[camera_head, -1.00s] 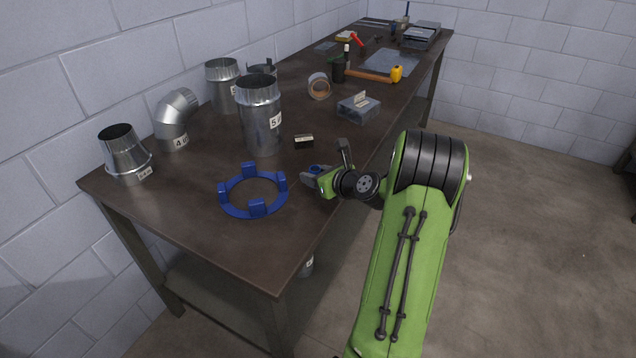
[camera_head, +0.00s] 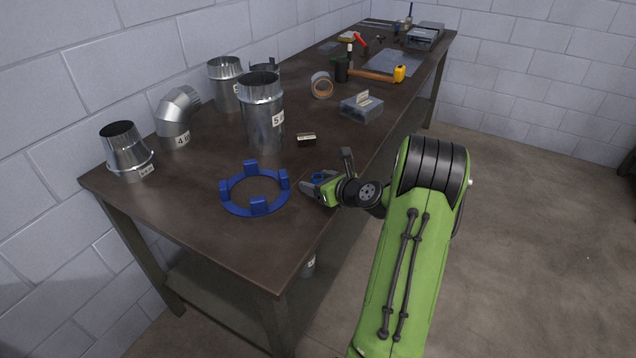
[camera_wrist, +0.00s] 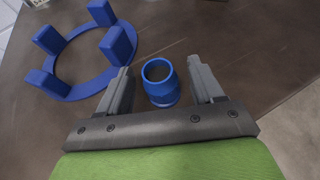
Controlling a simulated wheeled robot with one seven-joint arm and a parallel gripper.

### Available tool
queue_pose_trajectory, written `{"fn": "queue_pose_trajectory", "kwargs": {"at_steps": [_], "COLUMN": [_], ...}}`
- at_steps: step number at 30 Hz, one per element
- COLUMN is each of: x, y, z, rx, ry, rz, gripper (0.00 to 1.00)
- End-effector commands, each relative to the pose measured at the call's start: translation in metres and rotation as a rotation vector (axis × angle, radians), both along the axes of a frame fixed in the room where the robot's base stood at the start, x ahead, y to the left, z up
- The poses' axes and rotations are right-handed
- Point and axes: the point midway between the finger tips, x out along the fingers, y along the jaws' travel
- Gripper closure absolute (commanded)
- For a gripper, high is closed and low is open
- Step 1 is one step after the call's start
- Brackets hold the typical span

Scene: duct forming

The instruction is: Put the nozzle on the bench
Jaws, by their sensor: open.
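The nozzle (camera_wrist: 161,83) is a small blue hollow piece, standing upright with its round opening up. In the wrist view it is between the two grey fingers of my gripper (camera_wrist: 159,68), with a visible gap on each side. The fingers are open.
A blue ring with upright tabs (camera_head: 232,206) lies left of my gripper. Behind it stand a big metal duct (camera_head: 262,120), an elbow (camera_head: 172,128) and a reducer (camera_head: 124,152). The near bench corner is clear.

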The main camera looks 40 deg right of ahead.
Motion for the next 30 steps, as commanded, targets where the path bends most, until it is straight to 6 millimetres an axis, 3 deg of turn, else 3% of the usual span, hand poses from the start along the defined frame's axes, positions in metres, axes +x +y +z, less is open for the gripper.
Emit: {"fn": "queue_pose_trajectory", "kwargs": {"at_steps": [12,18,20,23,24,26,30], "x": [-0.093,-0.104,-0.095,-0.079,-0.079,-0.086,-0.132], "y": [0.003,0.014,0.037,0.104,0.134,0.176,0.256], "z": [0.04,0.048,0.053,0.066,0.071,0.079,0.103], "rx": [0.002,-0.041,-0.145,-0.474,-0.637,-0.885,-1.482], "ry": [0.003,0.018,0.059,0.164,0.204,0.248,0.275], "rz": [-0.007,0.039,0.145,0.462,0.618,0.85,1.388], "gripper": [0.34,0.34,0.34,0.34,0.34,0.34,0.34]}}
